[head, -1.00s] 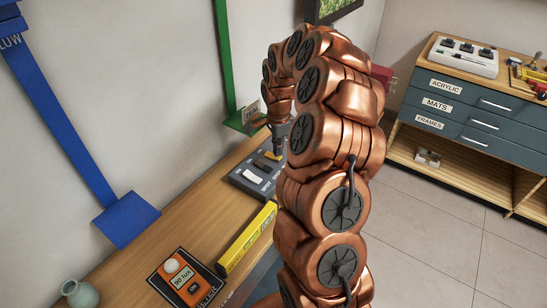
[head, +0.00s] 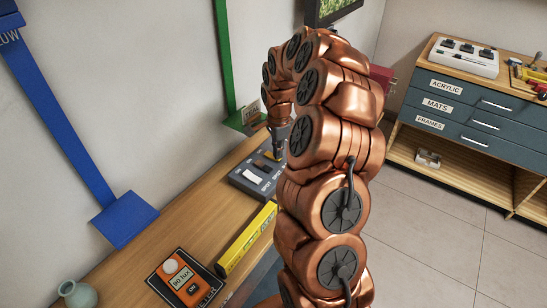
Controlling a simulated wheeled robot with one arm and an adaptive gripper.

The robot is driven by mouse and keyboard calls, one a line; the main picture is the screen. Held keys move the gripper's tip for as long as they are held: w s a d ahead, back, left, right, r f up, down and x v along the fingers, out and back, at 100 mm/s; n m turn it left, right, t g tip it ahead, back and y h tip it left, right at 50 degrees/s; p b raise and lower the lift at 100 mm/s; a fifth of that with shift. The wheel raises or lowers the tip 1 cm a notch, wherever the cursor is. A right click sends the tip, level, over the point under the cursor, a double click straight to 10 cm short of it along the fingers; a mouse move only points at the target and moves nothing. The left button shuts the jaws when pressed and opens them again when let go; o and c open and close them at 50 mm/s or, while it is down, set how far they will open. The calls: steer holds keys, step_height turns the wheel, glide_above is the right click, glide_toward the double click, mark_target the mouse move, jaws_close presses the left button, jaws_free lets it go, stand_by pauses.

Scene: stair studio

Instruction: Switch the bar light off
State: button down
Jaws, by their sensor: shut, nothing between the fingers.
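A dark grey switch panel (head: 238,179) lies on the wooden bench, with a white rocker (head: 250,175), a darker rocker (head: 263,164) and a small yellow part (head: 270,155) in a row. White lettering runs along its front, too small to read in full. My gripper (head: 279,156) points down at the panel's far right end, beside the yellow part. It is shut and looks empty. I cannot tell whether it touches a switch. My copper arm hides the panel's right end. I cannot make out the bar light itself.
On the bench are a yellow box-like bar (head: 246,239), an orange meter (head: 183,281) reading 80 lux, and a pale vase (head: 78,294). Blue (head: 125,219) and green (head: 224,60) brackets stand at the wall. A drawer cabinet (head: 470,110) is at the right.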

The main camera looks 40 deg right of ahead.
steer(key=shift+f, duration=0.2)
steer(key=shift+r+b, duration=0.4)
steer(key=shift+r, duration=3.1)
